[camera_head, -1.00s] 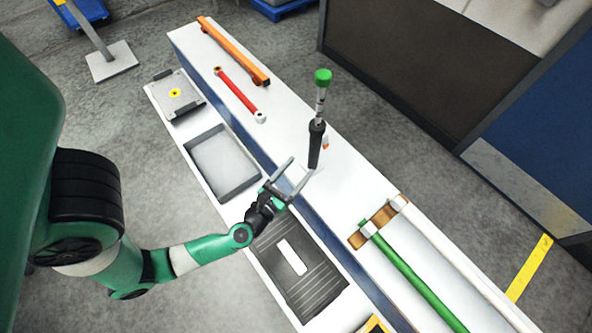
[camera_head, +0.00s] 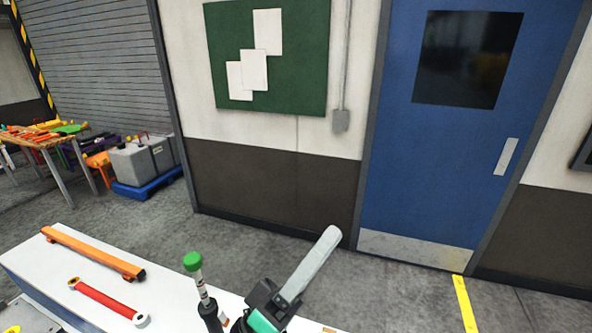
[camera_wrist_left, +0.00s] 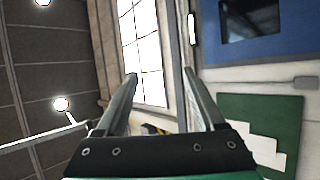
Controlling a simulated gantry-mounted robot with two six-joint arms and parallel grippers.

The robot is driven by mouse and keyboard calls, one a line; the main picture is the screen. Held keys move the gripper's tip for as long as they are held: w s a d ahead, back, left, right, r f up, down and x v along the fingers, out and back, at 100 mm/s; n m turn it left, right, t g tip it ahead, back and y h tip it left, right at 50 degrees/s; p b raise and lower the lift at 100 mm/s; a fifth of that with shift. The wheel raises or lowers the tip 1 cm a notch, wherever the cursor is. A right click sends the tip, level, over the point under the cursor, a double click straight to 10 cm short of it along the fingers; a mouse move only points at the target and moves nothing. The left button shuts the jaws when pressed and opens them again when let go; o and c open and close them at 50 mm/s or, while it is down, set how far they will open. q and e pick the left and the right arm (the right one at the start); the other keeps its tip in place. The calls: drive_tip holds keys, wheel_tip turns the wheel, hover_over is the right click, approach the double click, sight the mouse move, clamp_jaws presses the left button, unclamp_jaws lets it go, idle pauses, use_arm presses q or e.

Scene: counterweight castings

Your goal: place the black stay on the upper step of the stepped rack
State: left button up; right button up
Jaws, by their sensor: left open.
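In the head view an upright piece with a black lower body (camera_head: 210,314), a pale rod and a green cap stands on the white bench; its foot is cut off by the frame. I cannot tell whether it is the black stay. My left gripper (camera_head: 327,238) is just right of it, raised, with its pale fingers pointing up and right. In the left wrist view the gripper (camera_wrist_left: 160,78) is open, with nothing between its fingers. I cannot make out the stepped rack in the current views. My right gripper is not in view.
On the white bench (camera_head: 58,264) lie an orange bar (camera_head: 92,252) and a red bar with white ends (camera_head: 105,299). Behind are a blue door (camera_head: 400,150) and a green board (camera_head: 300,90). A blue pallet with grey blocks (camera_head: 140,160) stands back left.

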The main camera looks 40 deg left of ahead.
use_arm(q)
drive_tip(key=s+r+m+p, duration=0.2)
drive_tip(key=r+m+p, duration=0.2)
drive_tip(key=r, duration=1)
drive_tip(key=s+r+m+t+y+p, duration=0.1)
drive_tip(key=r+m+p, duration=0.3)
drive_tip(key=r+p, duration=0.7)
drive_tip(key=s+r+m+t+y+p, duration=0.1)
drive_tip(key=r+m+p, duration=0.3)
drive_tip(key=r, duration=1.2)
drive_tip(key=shift+s+r+p, duration=0.3)
drive_tip(key=shift+s+p, duration=0.5)
drive_tip(key=shift+p, duration=1.05)
